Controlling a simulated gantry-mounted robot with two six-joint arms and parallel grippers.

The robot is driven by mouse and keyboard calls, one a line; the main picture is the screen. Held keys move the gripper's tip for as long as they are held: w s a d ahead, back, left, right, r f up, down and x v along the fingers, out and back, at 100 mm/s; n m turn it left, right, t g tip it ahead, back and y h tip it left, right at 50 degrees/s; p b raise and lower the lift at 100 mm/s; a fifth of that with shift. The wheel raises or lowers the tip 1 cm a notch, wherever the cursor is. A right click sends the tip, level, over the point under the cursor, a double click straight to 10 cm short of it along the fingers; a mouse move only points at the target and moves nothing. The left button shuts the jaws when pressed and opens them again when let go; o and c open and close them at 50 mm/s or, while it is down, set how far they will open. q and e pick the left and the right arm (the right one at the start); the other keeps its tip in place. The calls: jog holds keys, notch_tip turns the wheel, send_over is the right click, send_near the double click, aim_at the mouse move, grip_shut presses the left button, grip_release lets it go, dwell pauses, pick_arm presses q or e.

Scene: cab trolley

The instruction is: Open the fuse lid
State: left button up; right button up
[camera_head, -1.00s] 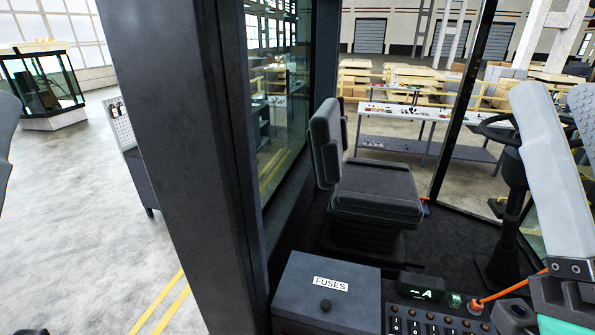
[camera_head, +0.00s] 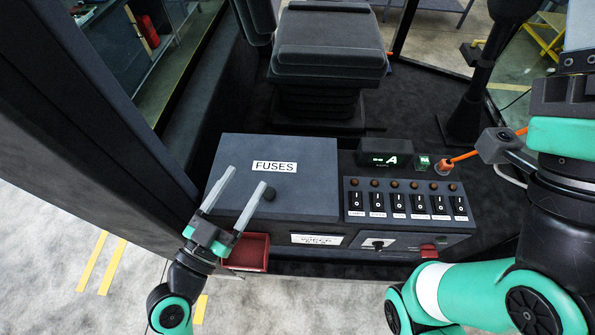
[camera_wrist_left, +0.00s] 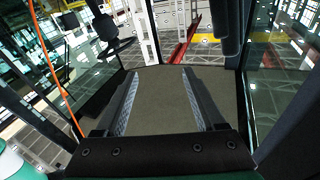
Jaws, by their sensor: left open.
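The fuse lid (camera_head: 300,165) is a dark grey panel with a white FUSES label and lies shut on its box. Contact with the knob cannot be told. In the left wrist view the two fingers (camera_wrist_left: 160,75) are apart with nothing held between them. My right gripper (camera_head: 580,30) is mostly cut off at the upper right.
A switch panel (camera_head: 405,184) with several rocker switches is right of the lid. A small display (camera_head: 385,158) and an orange cable (camera_head: 480,148) are behind it. A red bin (camera_head: 247,252) hangs below the lid's front. The seat (camera_head: 328,50) stands behind.

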pick_arm(q)
jog(key=n+g+b, duration=0.1)
jog(key=b, duration=0.1)
send_near(276, 188)
notch_tip(276, 188, up, 6)
notch_tip(276, 188, down, 3)
jog(key=s+b, duration=0.1)
jog(key=s, duration=0.1)
jog(key=shift+y, duration=0.4)
jog(key=x, duration=1.1)
jog(key=shift+w+p, duration=0.4)
jog(key=shift+w, duration=0.05)
grip_shut()
pick_arm(e)
jog(key=shift+h, duration=0.3)
notch_tip(276, 188, down, 5)
jog(key=shift+w+d, duration=0.1)
jog(key=shift+d, duration=0.05)
